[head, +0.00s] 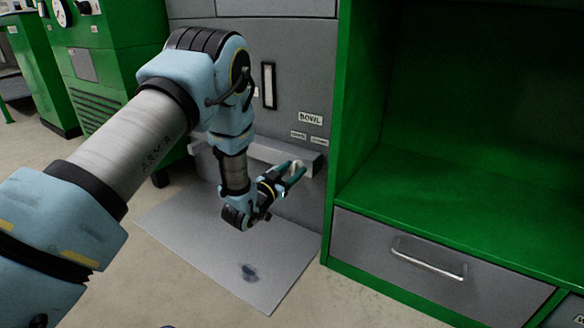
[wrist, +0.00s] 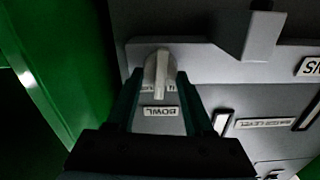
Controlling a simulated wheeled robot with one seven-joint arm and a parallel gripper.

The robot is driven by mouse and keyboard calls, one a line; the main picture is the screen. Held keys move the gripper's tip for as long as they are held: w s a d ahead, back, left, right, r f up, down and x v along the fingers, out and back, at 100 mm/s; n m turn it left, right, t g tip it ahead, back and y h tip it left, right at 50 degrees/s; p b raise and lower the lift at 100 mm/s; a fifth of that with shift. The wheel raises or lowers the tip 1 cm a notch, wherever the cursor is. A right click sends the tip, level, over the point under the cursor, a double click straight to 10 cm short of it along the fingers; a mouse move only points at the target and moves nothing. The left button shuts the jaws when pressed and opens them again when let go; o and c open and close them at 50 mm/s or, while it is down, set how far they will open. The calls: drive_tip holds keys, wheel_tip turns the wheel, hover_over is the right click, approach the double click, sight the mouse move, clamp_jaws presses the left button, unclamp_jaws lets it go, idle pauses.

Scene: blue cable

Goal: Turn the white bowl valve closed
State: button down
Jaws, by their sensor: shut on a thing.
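The white bowl valve (wrist: 160,68) is a small pale handle. It sticks out from the grey panel near the BOWL label (wrist: 160,111), which appears upside down in the wrist view. My gripper (wrist: 157,80) has a dark green finger on each side of the handle and is shut on it. In the head view my gripper (head: 289,175) reaches the panel from the left, low below the BOWL label. Only a small pale part of the valve (head: 297,165) shows there between the fingers. The exact angle of the handle is hard to tell.
A grey ledge (head: 258,152) runs along the panel beside the gripper. A green cabinet (head: 345,180) with a grey drawer stands close on the right. A grey floor plate (head: 220,245) with a dark stain lies below. Green machines (head: 100,75) stand at the back left.

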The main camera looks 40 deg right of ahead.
drive_tip(key=m+p, duration=0.1)
drive_tip(key=m, duration=0.2)
drive_tip(key=shift+s+m, duration=0.15)
drive_tip(key=shift+m, duration=0.25)
drive_tip(key=shift+f+m+p, duration=0.15)
drive_tip(key=shift+m+p, duration=0.3)
drive_tip(key=shift+m, duration=1.45)
drive_tip(key=shift+c, duration=1.4)
unclamp_jaws()
drive_tip(key=p+v, duration=0.3)
drive_tip(key=v, duration=0.7)
drive_tip(key=shift+s+a+p, duration=0.15)
drive_tip(key=shift+a+p, duration=0.2)
drive_tip(key=shift+p, duration=0.05)
